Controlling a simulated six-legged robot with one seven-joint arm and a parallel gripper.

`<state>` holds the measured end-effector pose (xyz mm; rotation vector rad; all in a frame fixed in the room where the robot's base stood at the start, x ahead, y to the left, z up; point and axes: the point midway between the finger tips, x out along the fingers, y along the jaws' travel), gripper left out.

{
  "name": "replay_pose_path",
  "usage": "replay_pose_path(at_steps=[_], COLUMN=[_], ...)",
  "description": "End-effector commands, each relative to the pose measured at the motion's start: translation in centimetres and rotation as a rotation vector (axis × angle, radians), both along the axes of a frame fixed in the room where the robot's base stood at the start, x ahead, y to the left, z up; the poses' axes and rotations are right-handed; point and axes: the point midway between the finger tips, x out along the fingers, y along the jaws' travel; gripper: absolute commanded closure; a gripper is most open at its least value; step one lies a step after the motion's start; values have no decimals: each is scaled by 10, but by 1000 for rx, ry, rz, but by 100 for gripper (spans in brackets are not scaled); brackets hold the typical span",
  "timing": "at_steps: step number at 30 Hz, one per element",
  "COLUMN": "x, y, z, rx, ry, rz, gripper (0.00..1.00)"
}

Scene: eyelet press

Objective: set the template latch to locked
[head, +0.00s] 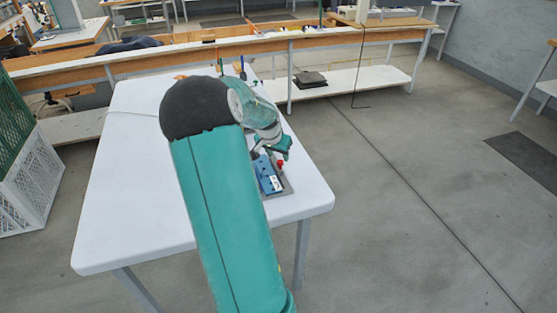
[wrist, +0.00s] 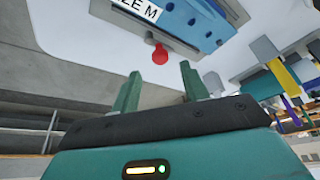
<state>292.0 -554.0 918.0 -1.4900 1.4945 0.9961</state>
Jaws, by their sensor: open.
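A blue device (head: 267,178) on a grey base plate sits on the right side of the white table. It shows at the top of the wrist view (wrist: 200,22), beside a white label with partly cut-off letters. A red knob (wrist: 160,54) sticks out from its edge; it also shows in the head view (head: 281,163). I take the red knob to be the latch handle, but cannot read its setting. My gripper (wrist: 160,82) is open and empty, its two fingers pointing towards the knob, which appears between and beyond their tips. In the head view my gripper (head: 284,146) is beside the device.
The white table (head: 130,200) is mostly clear on its left. Upright tools with blue and yellow parts (wrist: 280,72) stand right of the device in the wrist view. A long wooden bench (head: 200,50) runs behind. White and green crates (head: 30,180) stand at the left.

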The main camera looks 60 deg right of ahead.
Motion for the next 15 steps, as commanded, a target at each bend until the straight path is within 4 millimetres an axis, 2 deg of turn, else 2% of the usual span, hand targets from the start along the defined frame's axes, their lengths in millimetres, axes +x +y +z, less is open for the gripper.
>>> replay_pose_path(at_steps=[3,6,15], x=[0,1,3], y=[-8,-13,-16], z=[-21,-32,-41], rx=[2,0,0], ry=[1,2,0], rz=[-2,0,2], gripper=[55,55,55])
